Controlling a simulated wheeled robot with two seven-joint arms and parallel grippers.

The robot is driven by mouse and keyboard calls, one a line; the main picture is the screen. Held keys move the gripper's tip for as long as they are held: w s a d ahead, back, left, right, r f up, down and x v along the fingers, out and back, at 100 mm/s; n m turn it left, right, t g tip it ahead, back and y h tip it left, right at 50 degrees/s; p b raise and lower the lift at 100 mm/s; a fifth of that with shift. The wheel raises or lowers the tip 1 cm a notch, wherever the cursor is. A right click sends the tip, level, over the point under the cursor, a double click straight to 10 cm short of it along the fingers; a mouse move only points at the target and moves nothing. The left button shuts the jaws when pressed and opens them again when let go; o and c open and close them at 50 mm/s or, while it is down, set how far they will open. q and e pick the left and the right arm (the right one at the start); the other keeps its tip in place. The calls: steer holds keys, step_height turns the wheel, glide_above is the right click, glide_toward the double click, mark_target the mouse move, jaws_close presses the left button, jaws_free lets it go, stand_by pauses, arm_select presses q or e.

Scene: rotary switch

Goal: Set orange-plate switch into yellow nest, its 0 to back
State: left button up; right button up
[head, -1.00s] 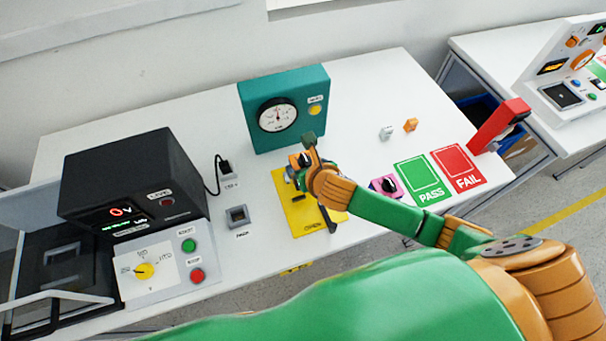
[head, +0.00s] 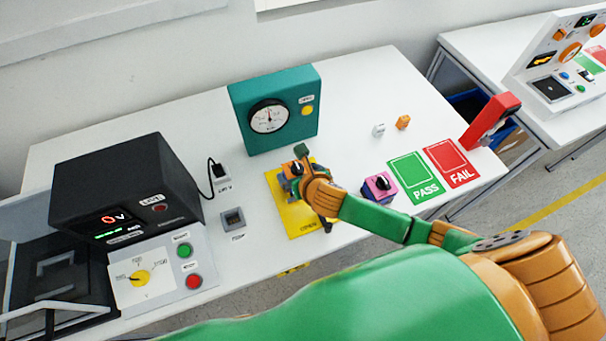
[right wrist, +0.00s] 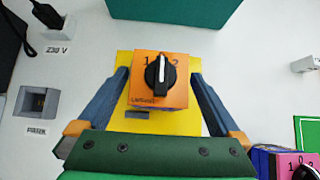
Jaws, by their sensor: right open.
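The orange-plate switch (right wrist: 145,96) has a black knob and sits over the yellow plate (right wrist: 188,122), apparently at its back part. In the right wrist view its knob points up, with 1 at left and 2 at right; the 0 is not readable. It also shows in the head view (head: 292,168), partly behind my right gripper. My right gripper (right wrist: 158,76) is open, its two fingers spread either side of the switch with gaps. Whether the switch is fully seated cannot be told, since the nest opening is hidden under it. My left gripper is not in view.
A pink switch (head: 380,187) stands right of the yellow plate, beside the green PASS mat (head: 414,178) and red FAIL mat (head: 452,163). A teal gauge box (head: 300,130) stands behind, a grey park socket (head: 233,219) left. Small white and orange pieces lie at back right.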

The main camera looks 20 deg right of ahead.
steer(key=p+v, duration=0.1)
steer(key=v, duration=1)
steer(key=shift+p, duration=0.4)
steer(key=shift+s, duration=0.1)
